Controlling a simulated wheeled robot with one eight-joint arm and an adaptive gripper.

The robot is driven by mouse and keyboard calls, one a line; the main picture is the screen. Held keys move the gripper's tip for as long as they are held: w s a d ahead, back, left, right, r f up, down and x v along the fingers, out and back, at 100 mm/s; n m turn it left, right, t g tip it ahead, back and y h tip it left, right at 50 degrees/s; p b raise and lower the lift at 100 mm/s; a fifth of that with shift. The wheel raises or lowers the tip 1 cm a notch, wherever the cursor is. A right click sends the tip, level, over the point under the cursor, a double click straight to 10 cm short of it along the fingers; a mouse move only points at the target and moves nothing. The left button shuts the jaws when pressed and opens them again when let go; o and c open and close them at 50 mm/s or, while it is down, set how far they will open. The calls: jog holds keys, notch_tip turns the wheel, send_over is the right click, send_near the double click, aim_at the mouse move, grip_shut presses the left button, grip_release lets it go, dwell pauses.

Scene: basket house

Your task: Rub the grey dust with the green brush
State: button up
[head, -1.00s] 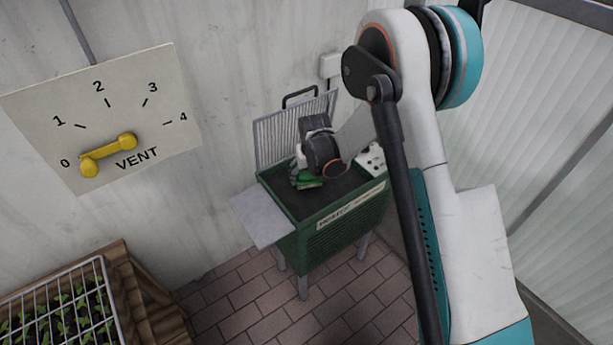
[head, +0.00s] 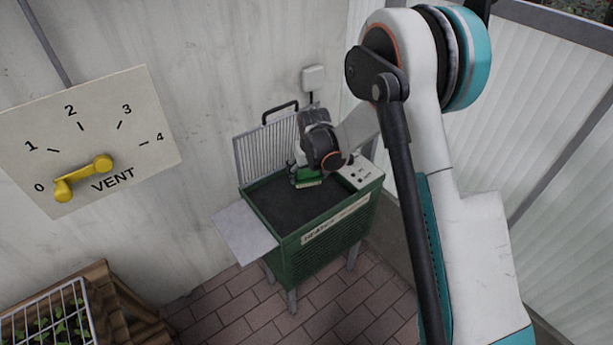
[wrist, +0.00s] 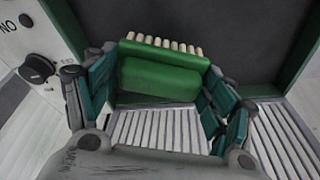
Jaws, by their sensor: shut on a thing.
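My gripper (head: 308,170) is shut on the green brush (head: 306,179), over the back right part of the green heater's (head: 325,250) top, close to its control panel. In the wrist view the brush (wrist: 160,77) lies crosswise between the fingers, with a green block body and pale bristles along its far edge. The heater's recessed top (head: 285,206) is dark grey and looks even; I cannot make out a separate patch of grey dust. I cannot tell whether the bristles touch the surface.
A slatted grille (head: 265,150) stands upright behind the heater top. A pale side shelf (head: 245,233) sticks out at its left. The control panel (head: 362,172) is at the right. A vent dial (head: 88,140) with a yellow handle is on the wall, and a seedling crate (head: 50,325) stands lower left.

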jog(key=shift+r+p, duration=1)
jog(key=shift+r, duration=1.25)
jog(key=shift+s+a, duration=0.1)
